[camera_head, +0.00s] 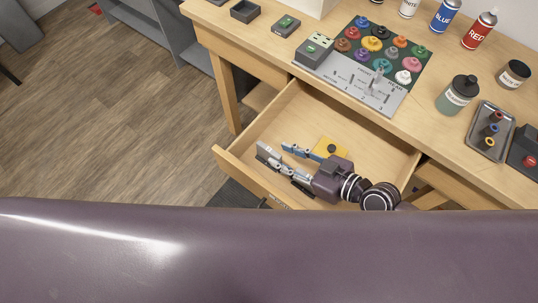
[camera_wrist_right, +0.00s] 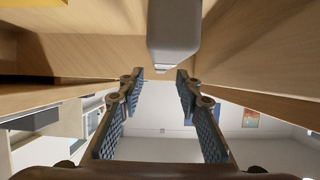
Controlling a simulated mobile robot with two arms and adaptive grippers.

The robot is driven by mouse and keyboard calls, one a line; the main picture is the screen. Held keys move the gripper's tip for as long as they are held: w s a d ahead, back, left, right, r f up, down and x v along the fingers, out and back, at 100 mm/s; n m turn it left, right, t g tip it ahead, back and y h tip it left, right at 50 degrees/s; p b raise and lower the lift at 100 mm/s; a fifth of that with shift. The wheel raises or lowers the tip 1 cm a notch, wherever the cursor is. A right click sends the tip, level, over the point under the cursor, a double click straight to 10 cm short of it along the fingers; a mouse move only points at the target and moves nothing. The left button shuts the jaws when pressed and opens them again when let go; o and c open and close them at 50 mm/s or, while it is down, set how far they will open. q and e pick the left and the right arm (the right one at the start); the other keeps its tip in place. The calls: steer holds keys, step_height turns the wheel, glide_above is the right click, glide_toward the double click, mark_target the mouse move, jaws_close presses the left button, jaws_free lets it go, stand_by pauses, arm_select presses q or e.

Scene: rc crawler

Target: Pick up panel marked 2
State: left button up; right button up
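A light grey piece with a dark lower edge (camera_head: 267,152) is in the open drawer, near its left front corner; it may be the panel, but I cannot read a 2 on it. My right gripper (camera_head: 281,155) reaches into the drawer from the right, its fingertips close to this piece. In the right wrist view a grey block (camera_wrist_right: 174,38), seemingly the same piece, is at the top centre, just beyond the fingertips. The fingers (camera_wrist_right: 160,74) are apart with nothing between them. My left gripper is not in view.
The open drawer (camera_head: 398,146) also holds a yellow piece (camera_head: 326,143) with a dark knob, partly hidden by my gripper. On the bench are a grey slotted board (camera_head: 345,87), coloured knobs, paint cans, a jar (camera_head: 457,96) and a metal tray (camera_head: 483,142). Drawer walls surround my gripper.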

mark_target(272, 151)
steer(key=shift+p+x, duration=0.35)
steer(key=shift+x, duration=1.3)
steer(key=shift+c, duration=0.7)
jaws_close()
